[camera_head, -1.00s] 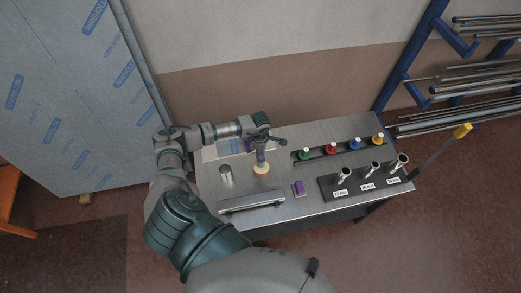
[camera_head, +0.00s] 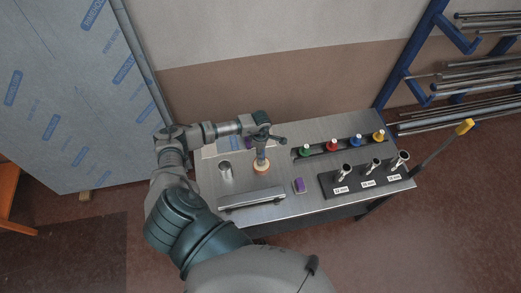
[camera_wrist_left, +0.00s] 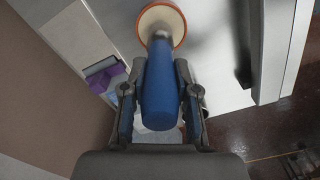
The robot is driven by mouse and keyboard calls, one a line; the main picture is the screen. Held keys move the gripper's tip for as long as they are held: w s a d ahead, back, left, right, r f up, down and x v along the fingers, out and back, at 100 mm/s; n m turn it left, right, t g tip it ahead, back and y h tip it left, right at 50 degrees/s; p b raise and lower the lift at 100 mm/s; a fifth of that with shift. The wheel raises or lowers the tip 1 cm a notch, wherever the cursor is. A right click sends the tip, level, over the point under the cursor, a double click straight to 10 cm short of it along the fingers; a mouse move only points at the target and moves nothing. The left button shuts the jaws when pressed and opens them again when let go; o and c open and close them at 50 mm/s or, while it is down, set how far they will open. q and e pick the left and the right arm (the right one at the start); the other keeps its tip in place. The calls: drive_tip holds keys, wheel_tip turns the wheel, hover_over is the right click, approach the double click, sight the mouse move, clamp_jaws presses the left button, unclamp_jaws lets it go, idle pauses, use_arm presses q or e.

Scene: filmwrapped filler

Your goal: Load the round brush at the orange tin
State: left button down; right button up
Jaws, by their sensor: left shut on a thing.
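My left gripper (camera_head: 262,143) is shut on the blue handle of the round brush (camera_wrist_left: 160,92), which also shows in the head view (camera_head: 261,154). The handle stands about upright in the head view. The orange tin (camera_wrist_left: 181,32) has an orange rim around a pale cream inside; it stands on the steel table below the brush and also shows in the head view (camera_head: 262,170). The brush's lower end is over or in the tin; its bristles are hidden, so I cannot tell whether they touch the contents. My right gripper is not in view.
The steel table (camera_head: 325,127) carries a metal cup (camera_head: 225,171) left of the tin, a long bar (camera_head: 251,199) in front and a purple block (camera_head: 299,185) to the right. Several coloured knobs (camera_head: 332,146) line the back right. A black holder (camera_head: 327,189) bears labelled metal tubes.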

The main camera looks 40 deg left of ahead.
use_arm(q)
drive_tip(key=shift+s+d+f+b, duration=0.1)
drive_tip(key=shift+f+b, duration=0.35)
drive_tip(key=shift+b, duration=0.05)
idle(1.4)
drive_tip(key=shift+r+p, duration=0.65)
drive_tip(key=shift+r, duration=0.25)
drive_tip(key=shift+r+p, duration=1.6)
drive_tip(key=shift+r, duration=1.1)
drive_tip(key=shift+w+d, duration=0.25)
drive_tip(key=w+d+r+m+b, duration=0.1)
drive_tip(key=d+r+m+b, duration=0.3)
drive_tip(key=d+m, duration=0.4)
drive_tip(key=w+d+r+m+b, duration=0.1)
drive_tip(key=d+r+m+b, duration=0.3)
drive_tip(key=d+m, duration=0.5)
wheel_tip(320, 180, up, 2)
drive_tip(key=m, duration=0.5)
drive_tip(key=shift+w+d+r+m, duration=0.15)
drive_tip(key=shift+r+m, duration=0.1)
drive_tip(key=shift+m, duration=0.15)
